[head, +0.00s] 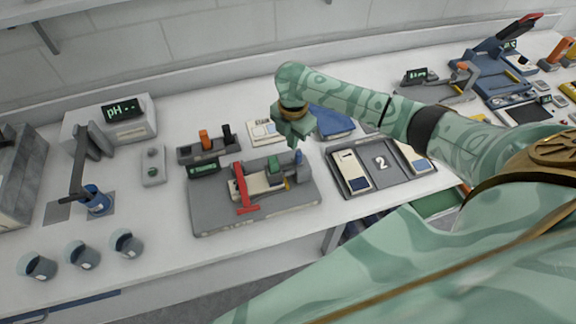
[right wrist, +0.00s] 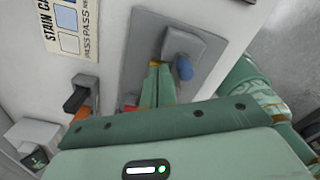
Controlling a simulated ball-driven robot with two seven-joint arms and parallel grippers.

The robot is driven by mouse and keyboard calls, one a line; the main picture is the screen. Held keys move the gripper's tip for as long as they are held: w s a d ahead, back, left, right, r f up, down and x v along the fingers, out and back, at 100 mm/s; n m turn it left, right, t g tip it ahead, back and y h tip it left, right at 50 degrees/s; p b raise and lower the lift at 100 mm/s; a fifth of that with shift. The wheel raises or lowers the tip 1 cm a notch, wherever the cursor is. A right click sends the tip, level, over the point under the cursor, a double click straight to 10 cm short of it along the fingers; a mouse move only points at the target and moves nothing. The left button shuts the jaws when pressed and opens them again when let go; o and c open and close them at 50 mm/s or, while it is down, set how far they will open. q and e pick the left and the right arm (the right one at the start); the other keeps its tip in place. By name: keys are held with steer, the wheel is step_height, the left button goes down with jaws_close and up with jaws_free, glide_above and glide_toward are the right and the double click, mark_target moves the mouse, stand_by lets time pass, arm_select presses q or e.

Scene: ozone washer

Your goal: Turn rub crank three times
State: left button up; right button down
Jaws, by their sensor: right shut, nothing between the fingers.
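The rub machine's grey base (head: 252,222) stands on the bench in the middle of the head view. A small blue knob (head: 299,157), which looks like the crank handle, is at its right end. In the right wrist view the blue knob (right wrist: 185,68) sticks out from a grey block (right wrist: 184,44). My right gripper (head: 299,143) is shut and empty, pointing down just above the knob's end of the machine. In the right wrist view its fingers (right wrist: 158,82) are beside the knob, on its left; contact cannot be told. My left gripper is not in view.
A numbered tray (head: 384,180) lies right. Several cups (head: 82,254) stand left.

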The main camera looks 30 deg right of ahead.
mark_target(299, 155)
steer(key=shift+f, duration=1.35)
steer(key=shift+s+d+r+p, duration=0.1)
steer(key=shift+s+r+p, duration=0.05)
steer(key=shift+s+p, duration=1)
steer(key=shift+s+f, duration=0.1)
steer(key=shift+f, duration=0.1)
steer(key=shift+s+a+r+p, duration=0.2)
steer(key=shift+s+p, duration=0.5)
steer(key=shift+p, duration=0.15)
steer(key=shift+s+a+p, duration=0.1)
steer(key=shift+s+p, duration=0.2)
steer(key=shift+s, duration=0.15)
steer(key=shift+f, duration=0.15)
